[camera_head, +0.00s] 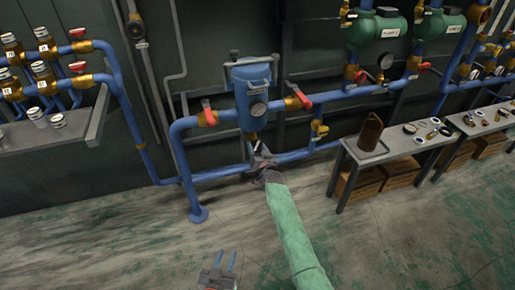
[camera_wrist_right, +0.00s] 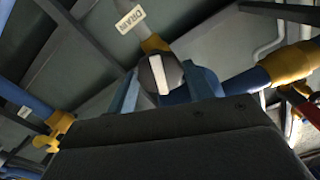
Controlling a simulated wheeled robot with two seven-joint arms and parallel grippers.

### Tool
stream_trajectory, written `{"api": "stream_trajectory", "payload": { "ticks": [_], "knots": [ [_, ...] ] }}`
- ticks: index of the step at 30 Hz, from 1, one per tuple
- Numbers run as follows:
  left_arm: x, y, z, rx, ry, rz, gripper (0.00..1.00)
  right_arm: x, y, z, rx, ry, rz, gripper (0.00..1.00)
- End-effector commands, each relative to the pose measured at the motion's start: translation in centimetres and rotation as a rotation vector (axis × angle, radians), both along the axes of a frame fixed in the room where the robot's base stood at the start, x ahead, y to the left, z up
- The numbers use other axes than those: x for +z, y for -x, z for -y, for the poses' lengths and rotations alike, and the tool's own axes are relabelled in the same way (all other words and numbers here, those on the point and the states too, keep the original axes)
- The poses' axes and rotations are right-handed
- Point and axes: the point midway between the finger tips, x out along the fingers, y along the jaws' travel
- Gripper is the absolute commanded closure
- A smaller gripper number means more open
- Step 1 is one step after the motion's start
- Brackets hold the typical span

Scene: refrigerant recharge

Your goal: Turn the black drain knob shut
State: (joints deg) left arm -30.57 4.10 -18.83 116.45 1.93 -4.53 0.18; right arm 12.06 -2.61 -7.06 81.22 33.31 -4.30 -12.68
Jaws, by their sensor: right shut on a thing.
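The black drain knob (camera_wrist_right: 172,70) with a white stripe sits between the two blue fingers of my right gripper (camera_wrist_right: 166,88) in the right wrist view. The fingers are shut on the sides of the knob. The stripe stands close to upright in that view. A brass stem runs up from the knob beside a white "DRAIN" tag (camera_wrist_right: 130,18). In the head view my right gripper (camera_head: 260,154) is under the blue filter vessel (camera_head: 254,95) and hides the knob. My left gripper (camera_head: 225,262) is at the bottom, fingers apart and empty.
Blue pipes run beside and below the vessel, with red-handled valves at its left (camera_head: 208,115) and right (camera_head: 297,98). A grey table (camera_head: 350,153) with a brown container (camera_head: 370,132) stands to the right. A shelf (camera_head: 75,130) is at the left. The floor in front is clear.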

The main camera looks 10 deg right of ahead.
Motion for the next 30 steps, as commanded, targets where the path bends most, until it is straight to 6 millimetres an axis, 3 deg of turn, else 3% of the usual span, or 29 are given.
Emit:
{"api": "stream_trajectory", "payload": {
  "ticks": [10, 19, 30],
  "knots": [
    [0.07, -0.02, 0.02, 0.000, 0.000, 0.000, 0.71, 0.01, 0.01, 0.00, 0.000, -0.035, -0.005, 0.75],
    [0.26, -0.02, 0.01, -0.001, 0.000, 0.000, 0.71, 0.02, 0.01, -0.01, -0.001, -0.372, -0.063, 0.75],
    [0.26, -0.02, 0.01, -0.001, 0.000, 0.000, 0.71, 0.02, 0.01, 0.01, -0.001, -0.425, -0.073, 0.75]
  ]
}}
